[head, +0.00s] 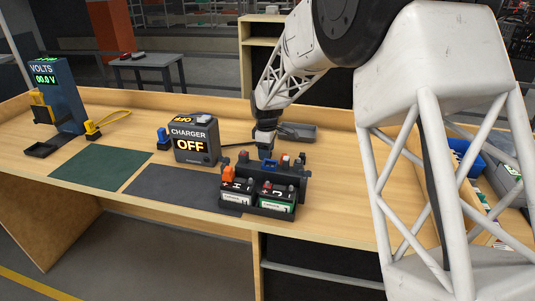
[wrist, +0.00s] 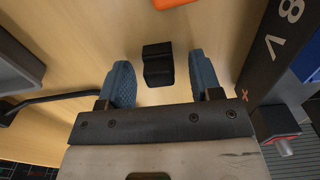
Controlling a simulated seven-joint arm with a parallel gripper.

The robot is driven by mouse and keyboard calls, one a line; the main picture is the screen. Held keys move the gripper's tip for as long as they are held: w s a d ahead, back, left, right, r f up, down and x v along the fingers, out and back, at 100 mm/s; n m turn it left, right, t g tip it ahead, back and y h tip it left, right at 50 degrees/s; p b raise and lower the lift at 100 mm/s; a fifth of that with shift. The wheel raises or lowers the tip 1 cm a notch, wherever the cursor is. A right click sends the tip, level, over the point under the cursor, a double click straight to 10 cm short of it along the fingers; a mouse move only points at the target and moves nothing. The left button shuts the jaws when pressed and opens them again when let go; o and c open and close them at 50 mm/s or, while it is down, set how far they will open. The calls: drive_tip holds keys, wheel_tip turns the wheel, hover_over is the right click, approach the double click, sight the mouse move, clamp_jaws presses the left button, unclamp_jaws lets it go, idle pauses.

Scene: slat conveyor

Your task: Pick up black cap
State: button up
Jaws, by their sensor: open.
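The black cap (wrist: 157,65) is a small dark stepped block in the wrist view, over the wooden bench top. My gripper (wrist: 162,80) is open, with one blue finger pad on each side of the cap. Small gaps show between the cap and both pads, so I cannot see it gripped. In the head view my gripper (head: 267,161) points down just behind the black battery holder (head: 258,212). I cannot make out the cap in the head view.
The charger (head: 192,143) reads OFF, left of my gripper. A voltmeter (head: 57,100) stands far left. A grey tray (head: 298,131) lies behind. Green and dark mats (head: 100,168) lie clear.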

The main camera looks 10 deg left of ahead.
drive_tip(key=shift+c, duration=0.4)
drive_tip(key=c, duration=0.9)
drive_tip(key=shift+r, duration=5.05)
drive_tip(key=s+r, duration=0.1)
drive_tip(key=s, duration=0.6)
drive_tip(key=s+r, duration=0.2)
drive_tip(key=s, duration=0.6)
drive_tip(key=s+r, duration=0.1)
drive_tip(key=s, duration=0.7)
drive_tip(key=shift+s+d+r, duration=0.1)
drive_tip(key=shift+d+r, duration=0.25)
drive_tip(key=shift+d, duration=0.05)
